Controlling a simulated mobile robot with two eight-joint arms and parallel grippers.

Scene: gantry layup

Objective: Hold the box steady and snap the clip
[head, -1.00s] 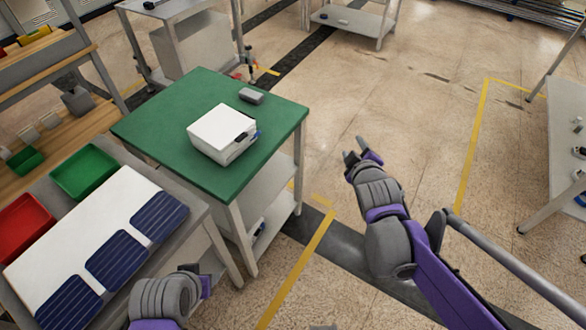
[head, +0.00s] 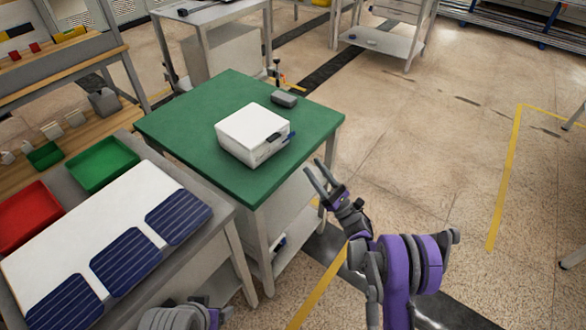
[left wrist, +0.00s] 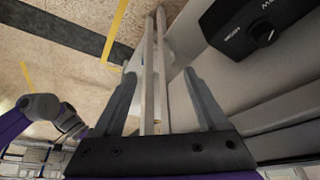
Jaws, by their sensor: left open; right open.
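The white box (head: 246,128) sits on the green-topped table (head: 180,128). My right gripper (head: 314,168) is open and empty, beside the table's right edge and apart from the box. My left gripper is mostly cut off at the bottom of the head view. In the left wrist view the left gripper (left wrist: 160,90) is open, with a pale table leg or rail behind its fingers and no box between them.
A small grey block (head: 284,99) lies on the green table behind the box. A bench at left holds a red bin (head: 28,215), a green bin (head: 102,163) and dark blue panels (head: 178,216). A dark device with a knob (left wrist: 255,30) shows in the left wrist view. Floor at right is open.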

